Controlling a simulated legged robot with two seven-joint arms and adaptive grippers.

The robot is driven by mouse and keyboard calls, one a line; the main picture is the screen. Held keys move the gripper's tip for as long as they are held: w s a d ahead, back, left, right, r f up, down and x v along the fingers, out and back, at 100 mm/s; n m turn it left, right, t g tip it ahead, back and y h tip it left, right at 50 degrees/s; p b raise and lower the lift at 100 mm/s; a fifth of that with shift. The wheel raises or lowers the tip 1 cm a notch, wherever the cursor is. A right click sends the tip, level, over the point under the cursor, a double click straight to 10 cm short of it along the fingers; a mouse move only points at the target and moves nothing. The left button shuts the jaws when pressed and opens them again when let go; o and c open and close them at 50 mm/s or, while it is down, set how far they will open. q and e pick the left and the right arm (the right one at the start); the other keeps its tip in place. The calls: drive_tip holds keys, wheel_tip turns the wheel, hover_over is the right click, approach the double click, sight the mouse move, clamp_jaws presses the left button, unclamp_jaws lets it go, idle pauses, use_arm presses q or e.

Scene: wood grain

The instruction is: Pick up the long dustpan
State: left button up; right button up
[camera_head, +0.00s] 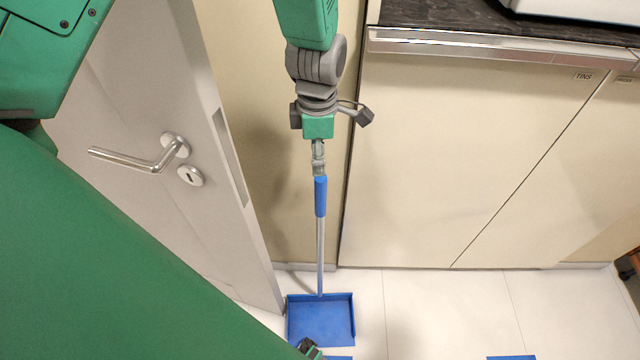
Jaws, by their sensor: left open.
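The long dustpan has a blue pan (321,320) on the white floor, near the bottom of the view. Its thin grey shaft (320,255) rises upright to a blue grip (320,196), with a grey end piece above it. My left gripper (331,116) is open, in the upper middle of the view, just above the handle's top end in the picture. Its dark fingertips are spread to either side. I cannot tell whether it touches the handle. My right gripper does not show.
A pale door with a metal lever handle (140,158) stands to the left. Cream cabinets (460,130) under a dark countertop (460,22) stand to the right. More blue pieces (512,357) are cut off at the bottom edge. The floor at lower right is largely clear.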

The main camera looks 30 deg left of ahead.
sight(323, 180)
use_arm(q)
drive_tip(key=shift+f, duration=0.75)
drive_tip(key=shift+s+d+f, duration=0.15)
drive_tip(key=shift+d+f, duration=0.45)
drive_tip(key=shift+f, duration=0.1)
wheel_tip(323, 180, down, 4)
drive_tip(key=shift+r, duration=0.15)
drive_tip(key=shift+a+f, duration=0.15)
drive_tip(key=shift+f, duration=0.15)
drive_tip(key=shift+a, duration=0.25)
drive_tip(key=c, duration=0.9)
drive_tip(key=shift+d, duration=0.2)
clamp_jaws()
drive_tip(key=shift+d, duration=0.25)
